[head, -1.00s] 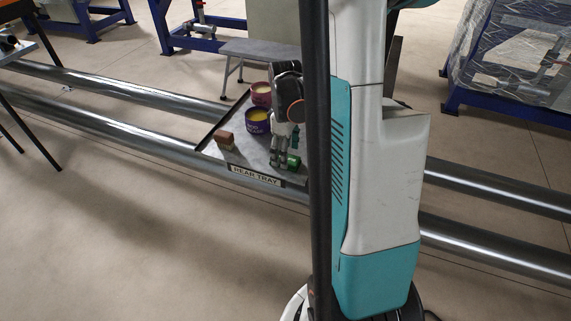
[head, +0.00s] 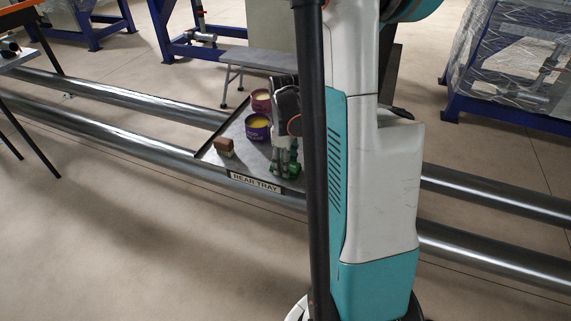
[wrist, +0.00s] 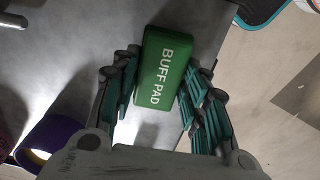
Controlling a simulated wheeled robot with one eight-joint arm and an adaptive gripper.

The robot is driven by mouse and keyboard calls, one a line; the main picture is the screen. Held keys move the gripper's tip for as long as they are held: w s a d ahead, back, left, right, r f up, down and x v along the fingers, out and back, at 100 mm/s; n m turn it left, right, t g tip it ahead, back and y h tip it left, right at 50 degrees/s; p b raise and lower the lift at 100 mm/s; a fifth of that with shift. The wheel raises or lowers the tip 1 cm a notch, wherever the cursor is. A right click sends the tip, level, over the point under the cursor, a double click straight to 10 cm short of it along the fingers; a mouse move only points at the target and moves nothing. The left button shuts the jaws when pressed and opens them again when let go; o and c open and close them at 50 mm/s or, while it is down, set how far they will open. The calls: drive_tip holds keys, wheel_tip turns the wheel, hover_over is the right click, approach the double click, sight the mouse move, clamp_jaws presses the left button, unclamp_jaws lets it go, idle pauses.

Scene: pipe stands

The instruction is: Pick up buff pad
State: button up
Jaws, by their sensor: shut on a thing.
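The buff pad (wrist: 162,68) is a green block with white "BUFF PAD" lettering, in the middle of the wrist view. My gripper (wrist: 159,85) has its teal and grey fingers on both long sides of the pad and is shut on it. In the head view my gripper (head: 286,165) points down at the right part of the rear tray (head: 222,160). Only a bit of green shows between the fingers there, and my arm hides the tray's right side.
On the tray stand a purple tin (head: 257,128), a pinkish tin (head: 261,101) behind it and a brown-topped brush or block (head: 224,147) at left. A "REAR TRAY" label (head: 255,183) is on the front edge.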

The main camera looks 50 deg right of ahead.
wheel_tip(320, 180, up, 20)
drive_tip(key=p, duration=0.7)
drive_tip(key=shift+f, duration=0.1)
drive_tip(key=w+a+f+m, duration=0.1)
drive_tip(key=w+a+f, duration=0.2)
drive_tip(key=a, duration=0.6)
drive_tip(key=w+a+f+m, duration=0.2)
drive_tip(key=w+a+f, duration=0.1)
drive_tip(key=a+f, duration=0.4)
drive_tip(key=w+a+f+m, duration=0.1)
drive_tip(key=w+a+f, duration=0.3)
drive_tip(key=a, duration=0.7)
drive_tip(key=shift+f+m, duration=0.3)
drive_tip(key=shift+f, duration=0.65)
